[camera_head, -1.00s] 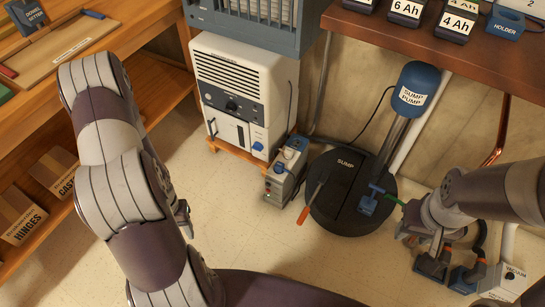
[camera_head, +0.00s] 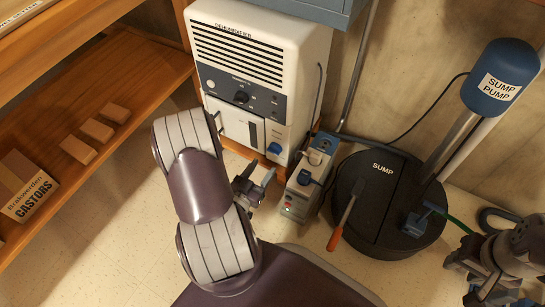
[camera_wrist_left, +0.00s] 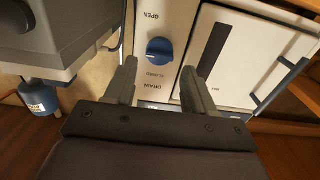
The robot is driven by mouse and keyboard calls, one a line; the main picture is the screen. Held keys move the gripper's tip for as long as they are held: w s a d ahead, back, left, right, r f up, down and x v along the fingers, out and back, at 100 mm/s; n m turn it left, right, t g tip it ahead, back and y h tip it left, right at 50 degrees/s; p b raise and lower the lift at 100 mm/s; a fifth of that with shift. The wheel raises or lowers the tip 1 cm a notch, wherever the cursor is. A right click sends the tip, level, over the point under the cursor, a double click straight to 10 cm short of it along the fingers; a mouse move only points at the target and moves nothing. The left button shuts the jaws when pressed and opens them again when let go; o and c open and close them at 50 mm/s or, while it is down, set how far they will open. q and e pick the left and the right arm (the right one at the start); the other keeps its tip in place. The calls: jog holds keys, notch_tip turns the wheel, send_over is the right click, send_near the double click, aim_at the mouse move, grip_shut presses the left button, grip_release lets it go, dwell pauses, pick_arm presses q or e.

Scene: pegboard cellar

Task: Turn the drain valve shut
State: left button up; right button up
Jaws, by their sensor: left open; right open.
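The drain valve is a round blue knob (camera_wrist_left: 159,49) on the pale panel of the white dehumidifier (camera_head: 252,60), with OPEN and CLOSED marks beside it in the left wrist view. Which mark it points to I cannot tell. In the head view the knob (camera_head: 274,148) shows small at the dehumidifier's lower right. My left gripper (camera_head: 264,184) is open in front of and below it; in the wrist view the knob appears just beyond the gap between the fingers (camera_wrist_left: 158,68), apparently untouched. My right gripper (camera_head: 487,296) is open at the lower right, partly cut off by the frame edge.
A grey box with plugs (camera_head: 301,190) stands close right of my left gripper. The black sump lid (camera_head: 372,205) with an orange-handled tool (camera_head: 345,212) and the blue-topped sump pump (camera_head: 499,78) are further right. A wooden shelf (camera_head: 90,95) stands at left.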

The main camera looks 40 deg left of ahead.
aim_at(274, 151)
pick_arm(q)
jog(key=shift+w+a+b, duration=0.2)
jog(key=shift+w+b, duration=0.3)
jog(key=shift+w, duration=1.1)
jog(key=shift+w+a+b, duration=0.2)
jog(key=shift+w+b, duration=0.25)
jog(key=shift+w, duration=1.15)
pick_arm(e)
jog(key=shift+f, duration=1.45)
pick_arm(q)
jog(key=c, duration=0.7)
jog(key=shift+c, duration=0.2)
